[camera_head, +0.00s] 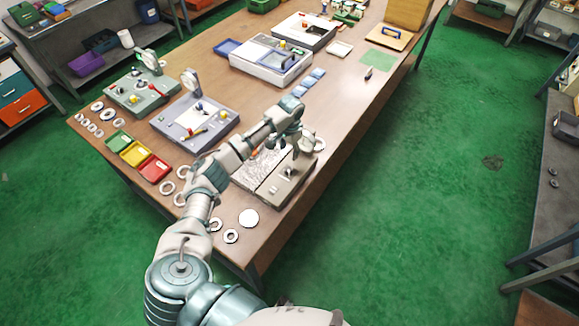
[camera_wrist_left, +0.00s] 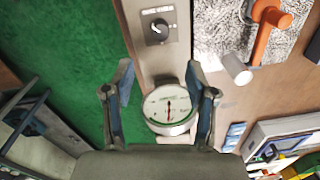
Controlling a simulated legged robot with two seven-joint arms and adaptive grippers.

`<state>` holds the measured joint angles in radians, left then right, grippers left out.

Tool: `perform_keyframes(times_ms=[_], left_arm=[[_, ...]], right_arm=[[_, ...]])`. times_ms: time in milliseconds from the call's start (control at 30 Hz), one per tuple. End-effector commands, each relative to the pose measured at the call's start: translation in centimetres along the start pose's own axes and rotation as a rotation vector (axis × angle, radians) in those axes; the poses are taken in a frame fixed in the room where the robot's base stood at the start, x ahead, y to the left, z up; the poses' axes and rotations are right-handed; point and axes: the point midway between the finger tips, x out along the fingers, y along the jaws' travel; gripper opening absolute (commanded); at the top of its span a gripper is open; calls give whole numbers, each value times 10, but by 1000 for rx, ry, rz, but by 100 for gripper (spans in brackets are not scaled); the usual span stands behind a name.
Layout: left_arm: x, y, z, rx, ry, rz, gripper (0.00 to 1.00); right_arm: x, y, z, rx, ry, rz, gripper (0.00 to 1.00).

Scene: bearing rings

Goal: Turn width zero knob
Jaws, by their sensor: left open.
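The black knob (camera_wrist_left: 160,29) sits on a small grey plate with a label strip, on the pale panel of a measuring fixture (camera_head: 283,187). The label is too small to read surely. A round white dial gauge (camera_wrist_left: 170,108) with a red needle stands on the same fixture, between and below my fingers in the wrist view. My left gripper (camera_wrist_left: 159,70) is open and empty, its two fingers spread above the panel; the knob shows beyond the fingertips, apart from them. In the head view my left gripper (camera_head: 297,140) hangs over the fixture's far end. My right gripper is not in view.
An orange lever (camera_wrist_left: 265,32) with a pale cylinder end stands beside the knob panel, over a speckled grey surface. Loose rings (camera_head: 231,236) and a white disc (camera_head: 249,217) lie near the table's front edge. Coloured bins (camera_head: 154,168) and other fixtures stand left. Green floor lies right.

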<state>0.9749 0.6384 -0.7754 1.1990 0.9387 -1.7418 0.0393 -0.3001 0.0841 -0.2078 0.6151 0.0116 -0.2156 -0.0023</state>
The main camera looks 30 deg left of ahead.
Motion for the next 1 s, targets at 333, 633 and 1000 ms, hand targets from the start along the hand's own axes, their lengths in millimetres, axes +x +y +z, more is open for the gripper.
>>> perform_keyframes(times_ms=[333, 633, 1000], left_arm=[[85, -2, 1, 0, -1, 2, 57], [125, -1, 0, 1, 2, 2, 57], [129, -1, 0, 2, 3, 0, 52]], right_arm=[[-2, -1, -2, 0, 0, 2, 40], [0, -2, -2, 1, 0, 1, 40], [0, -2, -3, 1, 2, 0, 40]])
